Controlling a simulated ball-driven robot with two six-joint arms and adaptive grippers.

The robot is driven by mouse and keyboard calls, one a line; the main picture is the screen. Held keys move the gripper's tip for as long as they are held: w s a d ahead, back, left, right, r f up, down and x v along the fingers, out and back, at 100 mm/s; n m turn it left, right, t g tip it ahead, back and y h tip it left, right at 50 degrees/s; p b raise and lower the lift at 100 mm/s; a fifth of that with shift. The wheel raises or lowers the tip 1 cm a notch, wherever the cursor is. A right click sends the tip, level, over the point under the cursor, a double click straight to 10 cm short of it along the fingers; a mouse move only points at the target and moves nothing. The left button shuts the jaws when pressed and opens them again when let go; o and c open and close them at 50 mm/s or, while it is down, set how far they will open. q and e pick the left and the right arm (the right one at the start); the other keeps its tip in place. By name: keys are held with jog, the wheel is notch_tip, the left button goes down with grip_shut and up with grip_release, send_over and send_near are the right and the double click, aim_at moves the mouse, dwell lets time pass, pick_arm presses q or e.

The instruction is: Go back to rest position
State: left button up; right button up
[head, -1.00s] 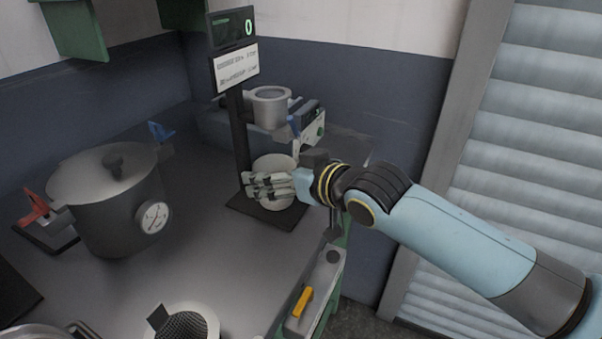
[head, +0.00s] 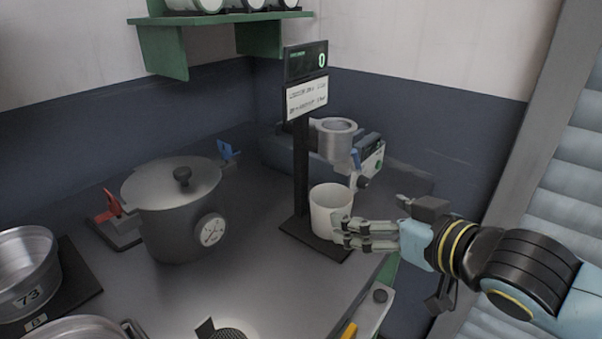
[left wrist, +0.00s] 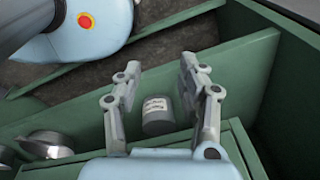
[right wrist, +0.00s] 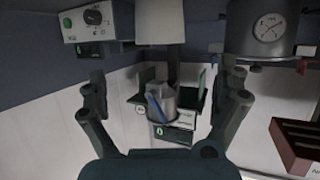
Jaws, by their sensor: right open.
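My right gripper (head: 345,232) is open, at the front right of a pale cup (head: 331,205) in the head view. The cup stands upright on the black base (head: 298,234) of the display stand. The fingertips overlap the cup's lower right edge in the picture; I cannot tell whether they touch it. In the right wrist view the fingers (right wrist: 168,104) are spread, with no object gripped between them. My left gripper (left wrist: 162,90) shows only in the left wrist view. Its fingers are apart and empty, above a green-walled compartment holding a labelled grey can (left wrist: 157,115).
A lidded pot (head: 178,220) with a gauge stands left on the dark counter. A metal cup (head: 335,140) is held behind the stand's post, beside a small green-and-white device (head: 368,155). A pan marked 73 (head: 25,270) is at far left. A green shelf (head: 215,18) hangs above.

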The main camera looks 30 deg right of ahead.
jog(key=s+a+f+n+g, duration=0.1)
jog(key=s+a+f+g, duration=0.1)
jog(key=s+g, duration=0.4)
jog(key=s+a+f+g, duration=0.1)
jog(key=s+f+g, duration=0.25)
jog(key=s, duration=0.55)
notch_tip(320, 180, down, 32)
jog(key=s+d+g+h+b, duration=0.1)
jog(key=s+d+g+b, duration=0.1)
jog(key=b, duration=0.4)
jog(key=s+d+f+g+b, duration=0.1)
jog(key=s+f+b, duration=0.3)
jog(key=s+f, duration=1.4)
notch_tip(320, 180, down, 2)
jog(key=shift+s+m, duration=0.25)
jog(key=shift+m, duration=0.05)
